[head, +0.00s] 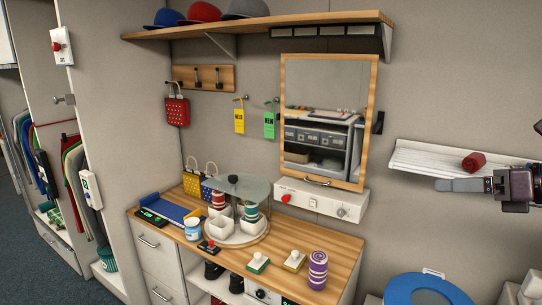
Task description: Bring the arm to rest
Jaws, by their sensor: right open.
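My right gripper (462,185) is at the right edge, its grey fingers pointing left. It is open and appears empty, in front of the lower edge of a white ribbed wall shelf (418,157). A dark red rolled cloth (473,161) lies on that shelf, just above the gripper in the picture; I cannot tell how far apart they are in depth. My left gripper is out of view.
A wooden counter (335,272) holds a carousel (243,190), a purple patterned roll (318,270) and several small items. A framed mirror (325,120) hangs above a white switch box (320,197). A blue-lidded bin (425,290) stands below my right gripper.

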